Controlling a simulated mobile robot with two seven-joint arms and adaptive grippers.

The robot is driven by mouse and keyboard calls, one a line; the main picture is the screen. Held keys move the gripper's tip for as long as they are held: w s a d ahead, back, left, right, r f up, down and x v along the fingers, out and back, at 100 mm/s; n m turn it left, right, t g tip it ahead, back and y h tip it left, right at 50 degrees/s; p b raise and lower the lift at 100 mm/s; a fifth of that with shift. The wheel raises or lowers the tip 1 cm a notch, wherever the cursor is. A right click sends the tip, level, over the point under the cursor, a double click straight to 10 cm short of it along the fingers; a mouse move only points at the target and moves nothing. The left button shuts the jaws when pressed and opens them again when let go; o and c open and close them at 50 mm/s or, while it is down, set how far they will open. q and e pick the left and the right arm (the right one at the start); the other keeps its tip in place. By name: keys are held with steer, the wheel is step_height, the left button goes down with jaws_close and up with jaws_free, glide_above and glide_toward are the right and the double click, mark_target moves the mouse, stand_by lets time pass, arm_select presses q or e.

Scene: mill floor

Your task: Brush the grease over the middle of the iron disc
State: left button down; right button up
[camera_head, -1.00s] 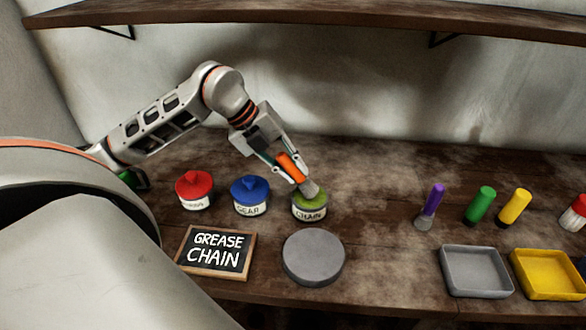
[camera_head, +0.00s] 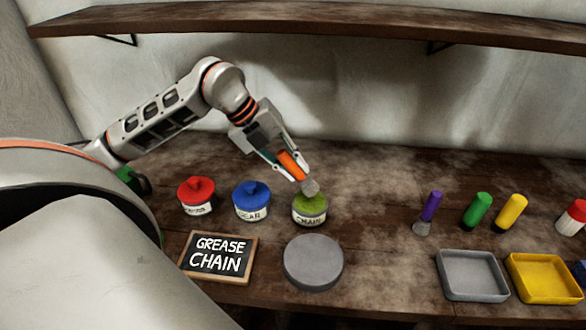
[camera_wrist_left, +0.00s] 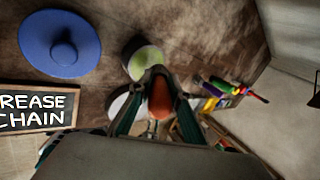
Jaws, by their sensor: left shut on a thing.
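My left gripper (camera_head: 287,166) is shut on the orange handle of a brush (camera_head: 292,165), which also shows in the left wrist view (camera_wrist_left: 160,100). The brush tilts down to the right, its grey head at or just above the open top of the pot labelled CHAIN (camera_head: 309,212). I cannot tell whether it touches the yellow-green grease (camera_head: 312,202); this grease also shows in the left wrist view (camera_wrist_left: 147,62). The grey iron disc (camera_head: 314,262) lies in front of this pot, its visible top bare. My right gripper is not in view.
A red-lidded pot (camera_head: 197,194) and a blue-lidded pot (camera_head: 251,200) stand left of the CHAIN pot. A sign (camera_head: 218,256) reads GREASE CHAIN. Purple (camera_head: 430,208), green (camera_head: 477,210) and yellow (camera_head: 511,212) handled tools stand right, behind grey (camera_head: 472,275) and yellow (camera_head: 545,278) trays.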

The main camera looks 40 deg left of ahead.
arm_select(q)
steer(key=shift+r+p, duration=1.25)
steer(key=shift+r, duration=0.95)
